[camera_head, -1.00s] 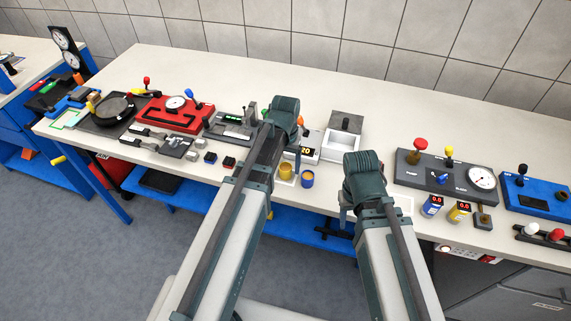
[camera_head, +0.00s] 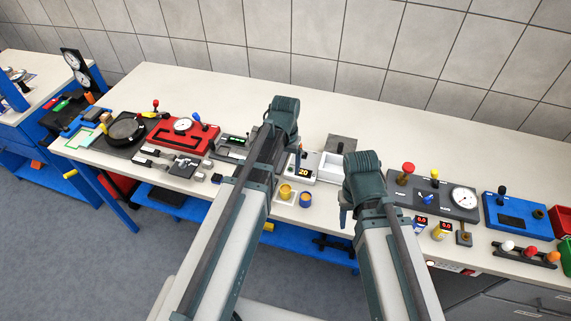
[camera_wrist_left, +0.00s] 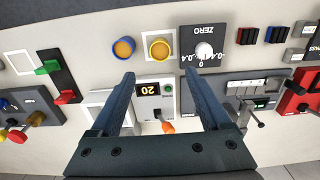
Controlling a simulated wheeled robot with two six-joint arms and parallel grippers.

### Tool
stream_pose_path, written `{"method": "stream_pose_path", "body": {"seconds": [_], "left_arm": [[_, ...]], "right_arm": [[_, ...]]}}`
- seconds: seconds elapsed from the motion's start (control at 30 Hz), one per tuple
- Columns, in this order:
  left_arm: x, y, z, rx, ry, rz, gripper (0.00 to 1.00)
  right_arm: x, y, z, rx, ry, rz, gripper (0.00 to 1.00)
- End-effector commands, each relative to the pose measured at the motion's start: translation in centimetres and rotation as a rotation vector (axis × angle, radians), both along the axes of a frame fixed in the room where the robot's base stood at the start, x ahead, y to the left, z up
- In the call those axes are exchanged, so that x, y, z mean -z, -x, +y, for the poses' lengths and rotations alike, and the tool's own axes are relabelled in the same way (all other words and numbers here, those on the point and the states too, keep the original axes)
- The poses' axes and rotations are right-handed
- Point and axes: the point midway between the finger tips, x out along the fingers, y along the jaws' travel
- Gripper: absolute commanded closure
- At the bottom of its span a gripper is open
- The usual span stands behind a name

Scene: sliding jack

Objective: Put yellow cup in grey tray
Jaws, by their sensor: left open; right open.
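The yellow cup (camera_head: 285,191) stands on a white square at the counter's front edge. In the left wrist view the yellow cup (camera_wrist_left: 160,48) is near the top centre, beyond the fingertips and apart from them. A light grey, nearly white open tray (camera_head: 329,166) sits behind the cups, between my two arms. In the left wrist view it seems partly hidden behind the left-hand finger. My left gripper (camera_wrist_left: 159,77) is open and empty above the counter. In the head view its arm hides most of it. My right gripper (camera_head: 345,214) is partly visible, open, near the counter's front edge.
A blue cup (camera_head: 305,198) stands close to the right of the yellow cup. A display box reading 20 (camera_head: 302,173) is behind them. A dark gauge panel (camera_head: 437,200) is to the right; a red gauge box (camera_head: 182,137) is to the left. The rear counter is clear.

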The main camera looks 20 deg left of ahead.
Motion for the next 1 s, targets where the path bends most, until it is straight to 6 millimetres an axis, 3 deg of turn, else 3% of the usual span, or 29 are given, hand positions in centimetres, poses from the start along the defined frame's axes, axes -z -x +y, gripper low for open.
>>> {"method": "stream_pose_path", "body": {"seconds": [0.17, 0.4, 0.53, 0.67, 1.0], "left_arm": [[0.0, 1.4, -1.3, 0.026, -0.007, 0.005, 0.19], [-0.1, 10.3, -8.1, 0.206, -0.068, 0.031, 0.19], [-0.1, 13.4, -9.9, 0.271, -0.093, 0.037, 0.19], [-0.1, 14.5, -10.5, 0.295, -0.104, 0.04, 0.19], [0.4, 14.3, -10.5, 0.295, -0.104, 0.04, 0.19]], "right_arm": [[0.0, 0.0, 0.0, 0.0, 0.0, 0.0, 0.5], [0.0, 0.0, 0.0, 0.0, 0.0, 0.0, 0.5], [0.0, 0.0, 0.0, 0.0, 0.0, 0.0, 0.5], [0.0, 0.0, 0.0, 0.0, 0.0, 0.0, 0.5], [0.5, 0.0, 0.0, 0.0, 0.0, 0.0, 0.5]]}}
